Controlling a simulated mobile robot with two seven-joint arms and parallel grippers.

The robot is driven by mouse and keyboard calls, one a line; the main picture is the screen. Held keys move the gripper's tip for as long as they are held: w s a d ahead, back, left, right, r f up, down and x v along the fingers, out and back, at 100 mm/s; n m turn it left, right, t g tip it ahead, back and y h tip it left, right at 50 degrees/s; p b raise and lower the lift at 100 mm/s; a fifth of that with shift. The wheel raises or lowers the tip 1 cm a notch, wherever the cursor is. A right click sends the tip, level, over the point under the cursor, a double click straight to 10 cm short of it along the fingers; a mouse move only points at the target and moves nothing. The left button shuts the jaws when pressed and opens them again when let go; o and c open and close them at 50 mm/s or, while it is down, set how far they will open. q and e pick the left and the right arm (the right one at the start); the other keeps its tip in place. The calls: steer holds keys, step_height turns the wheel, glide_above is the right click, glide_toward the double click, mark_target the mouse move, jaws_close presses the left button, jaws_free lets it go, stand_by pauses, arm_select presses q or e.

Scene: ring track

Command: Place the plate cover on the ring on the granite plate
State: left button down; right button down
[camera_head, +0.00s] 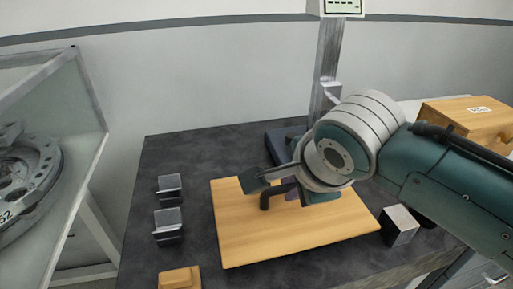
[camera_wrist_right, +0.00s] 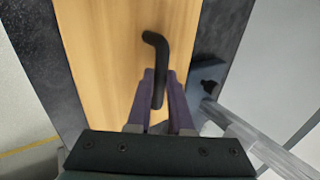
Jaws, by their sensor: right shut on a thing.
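The plate cover (camera_head: 240,240) is a flat, light wooden board with a bent black handle (camera_head: 265,200). It is over the middle of the dark granite plate (camera_head: 165,148); whether it rests on it or hangs just above, I cannot tell. My right gripper (camera_head: 290,190) is over the board. In the right wrist view, its purple fingers (camera_wrist_right: 158,88) are shut on the lower part of the handle (camera_wrist_right: 156,45). My right wrist hides part of the board's far side. No ring shows on the granite; anything under the board is hidden. My left gripper is out of view.
Metal blocks (camera_head: 168,224) and a small wooden block (camera_head: 180,279) line the granite's left side. Another metal block (camera_head: 399,226) is by the board's right corner. A measuring stand (camera_head: 328,60) rises behind. A wooden box (camera_head: 465,116) is right. A large metal ring (camera_head: 42,165) is far left, beside glass.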

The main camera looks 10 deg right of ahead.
mark_target(289, 206)
step_height(289, 206, down, 3)
steer(key=shift+f+b, duration=0.1)
steer(key=shift+b, duration=0.3)
steer(key=c, duration=1.3)
jaws_free()
steer(key=shift+f, duration=0.1)
steer(key=o, duration=0.5)
